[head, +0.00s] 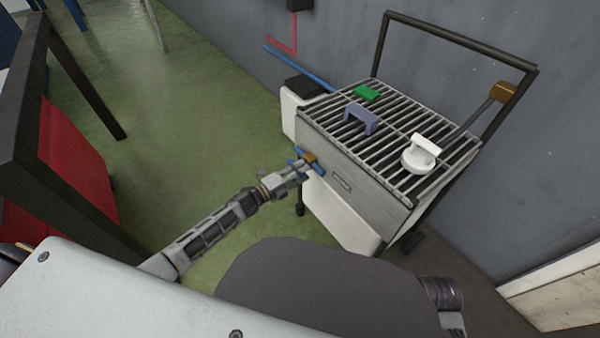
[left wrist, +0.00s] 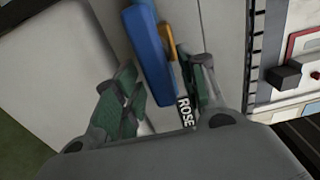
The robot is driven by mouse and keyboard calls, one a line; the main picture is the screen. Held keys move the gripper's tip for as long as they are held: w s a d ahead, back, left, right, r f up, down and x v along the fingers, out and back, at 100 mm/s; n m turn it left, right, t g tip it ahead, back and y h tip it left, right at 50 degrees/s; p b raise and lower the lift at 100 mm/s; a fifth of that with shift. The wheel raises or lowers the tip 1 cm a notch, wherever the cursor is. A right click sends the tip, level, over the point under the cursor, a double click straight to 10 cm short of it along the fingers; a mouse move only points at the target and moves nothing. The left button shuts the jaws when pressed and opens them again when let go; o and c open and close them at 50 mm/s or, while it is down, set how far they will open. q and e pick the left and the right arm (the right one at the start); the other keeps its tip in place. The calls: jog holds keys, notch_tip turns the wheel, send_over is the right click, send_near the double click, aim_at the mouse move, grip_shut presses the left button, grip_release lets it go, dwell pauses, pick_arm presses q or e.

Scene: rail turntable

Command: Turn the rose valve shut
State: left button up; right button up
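The rose valve's blue handle (head: 318,168) is on the front face of the grey cart, with an orange-brown part (head: 309,158) at its middle. In the left wrist view the blue handle (left wrist: 150,55) runs steeply from the top, with the orange part (left wrist: 167,42) beside it and a "ROSE" label (left wrist: 186,112) below. My left gripper (head: 296,169) is at the handle and partly covers it. In the left wrist view its fingers (left wrist: 162,95) are apart, with the handle's lower end between them. I cannot tell whether they touch it. My right gripper is not in view.
A dark frame rail (head: 460,38) rises behind. A red panel (head: 70,165) stands left; green floor between is clear.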

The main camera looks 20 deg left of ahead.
pick_arm(q)
jog(key=shift+s+a, duration=0.1)
jog(key=v, duration=1.1)
jog(key=shift+s+a, duration=0.25)
dwell(0.4)
dwell(0.6)
